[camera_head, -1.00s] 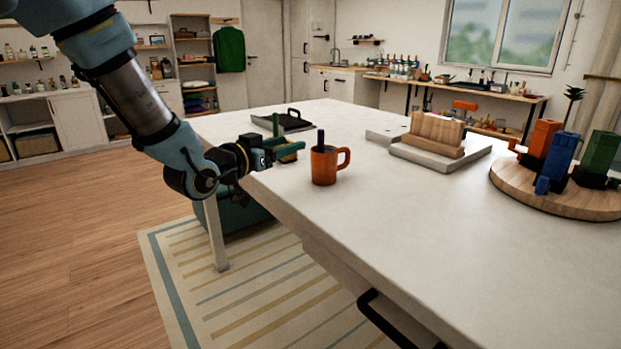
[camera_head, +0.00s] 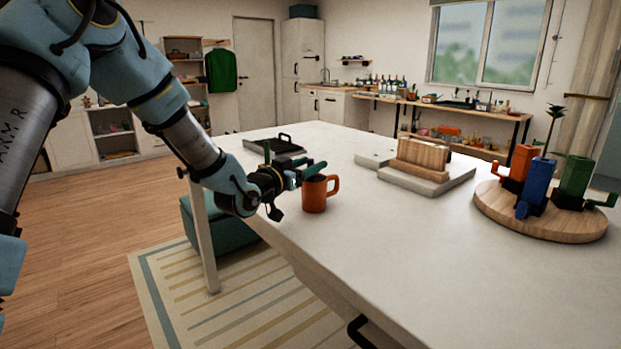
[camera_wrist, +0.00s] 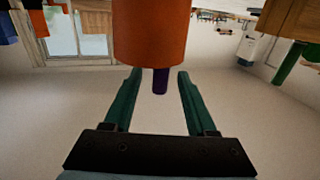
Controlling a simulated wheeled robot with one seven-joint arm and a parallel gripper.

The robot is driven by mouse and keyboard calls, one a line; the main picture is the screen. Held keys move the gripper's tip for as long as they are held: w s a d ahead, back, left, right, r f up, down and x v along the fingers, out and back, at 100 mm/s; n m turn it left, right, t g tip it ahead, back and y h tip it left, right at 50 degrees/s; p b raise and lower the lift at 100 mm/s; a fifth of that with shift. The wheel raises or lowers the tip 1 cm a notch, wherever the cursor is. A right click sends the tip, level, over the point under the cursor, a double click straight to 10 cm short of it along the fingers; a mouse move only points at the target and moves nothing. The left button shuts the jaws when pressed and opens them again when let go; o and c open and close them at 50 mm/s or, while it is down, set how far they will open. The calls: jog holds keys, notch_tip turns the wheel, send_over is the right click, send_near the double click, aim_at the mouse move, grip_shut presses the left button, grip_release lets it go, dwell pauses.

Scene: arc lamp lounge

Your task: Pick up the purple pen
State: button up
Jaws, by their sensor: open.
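The purple pen (camera_wrist: 160,80) stands in an orange mug (camera_head: 318,196) near the left edge of the white table (camera_head: 400,240). The wrist view is upside down, so the mug (camera_wrist: 150,32) hangs from the top and the pen's end points down from it. My gripper (camera_head: 312,170) is at the mug's rim in the head view, where its green fingers hide the pen. In the wrist view my gripper (camera_wrist: 158,74) is open. The pen's end shows between the two fingers, with a gap on each side.
A grey tray (camera_head: 274,146) lies behind my gripper. A wooden block holder (camera_head: 424,155) on a grey slab stands further right. The table front is clear.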

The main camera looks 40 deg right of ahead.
jog(key=shift+d, duration=0.25)
grip_shut()
dwell(0.5)
